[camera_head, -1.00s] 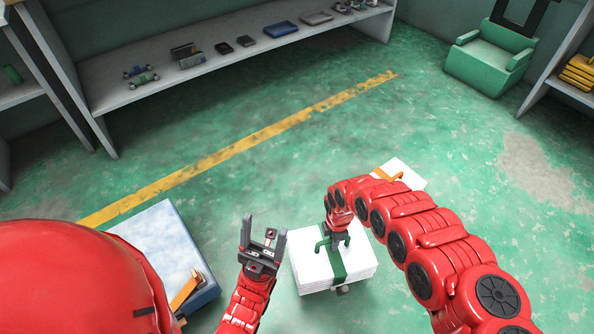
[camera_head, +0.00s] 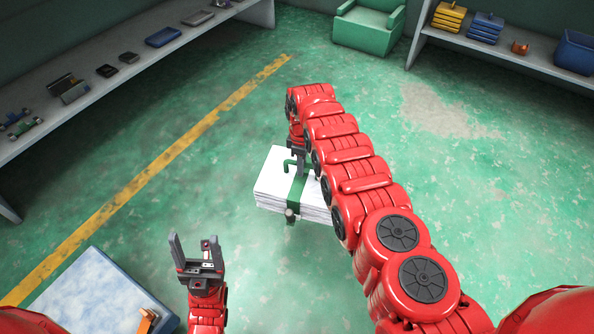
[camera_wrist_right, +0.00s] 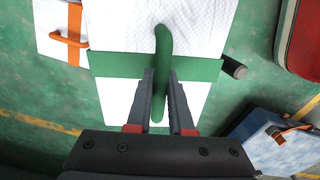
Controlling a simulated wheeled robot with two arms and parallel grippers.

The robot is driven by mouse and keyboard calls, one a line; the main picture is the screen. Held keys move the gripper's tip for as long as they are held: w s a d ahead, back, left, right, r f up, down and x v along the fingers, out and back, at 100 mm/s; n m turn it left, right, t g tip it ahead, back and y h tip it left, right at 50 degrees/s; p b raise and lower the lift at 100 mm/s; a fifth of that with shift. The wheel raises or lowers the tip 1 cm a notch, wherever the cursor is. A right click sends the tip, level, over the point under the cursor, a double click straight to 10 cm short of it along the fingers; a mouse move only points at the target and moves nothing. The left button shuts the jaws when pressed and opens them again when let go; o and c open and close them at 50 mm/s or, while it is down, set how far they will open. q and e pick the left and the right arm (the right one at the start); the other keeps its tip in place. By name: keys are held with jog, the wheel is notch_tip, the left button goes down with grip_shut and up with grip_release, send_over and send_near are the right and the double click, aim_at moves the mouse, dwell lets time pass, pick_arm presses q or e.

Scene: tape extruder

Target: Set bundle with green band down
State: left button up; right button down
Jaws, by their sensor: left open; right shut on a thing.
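The bundle with the green band (camera_head: 270,178) is a stack of white sheets with a green strap and a green handle. My right gripper (camera_head: 298,153) is above it in the head view, partly hidden by my right arm. In the right wrist view my right gripper (camera_wrist_right: 160,78) is shut on the green handle (camera_wrist_right: 164,45), with the white stack (camera_wrist_right: 120,25) beyond. I cannot tell whether the bundle touches the floor. My left gripper (camera_head: 194,242) is open and empty, apart from the bundle at its lower left.
A pale blue-topped block (camera_head: 85,295) with an orange part lies at the lower left. A bundle with an orange band (camera_wrist_right: 52,50) shows in the right wrist view. A green chair (camera_head: 368,27) and shelves (camera_head: 500,52) stand at the back. Open floor (camera_head: 470,190) lies right of my right arm.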

aim_at(309, 173)
jog(key=shift+w+d+r+m, duration=0.3)
jog(key=shift+d+r+m, duration=0.25)
jog(key=shift+r, duration=0.3)
jog(key=shift+d+r, duration=0.15)
jog(key=shift+r, duration=0.05)
jog(key=shift+w+d+r+m, duration=0.2)
jog(key=shift+d+r+m, duration=0.35)
jog(key=shift+r, duration=0.4)
jog(key=shift+w+d+r+m, duration=0.15)
jog(key=shift+d+r+m, duration=0.15)
jog(key=shift+r+m, duration=0.15)
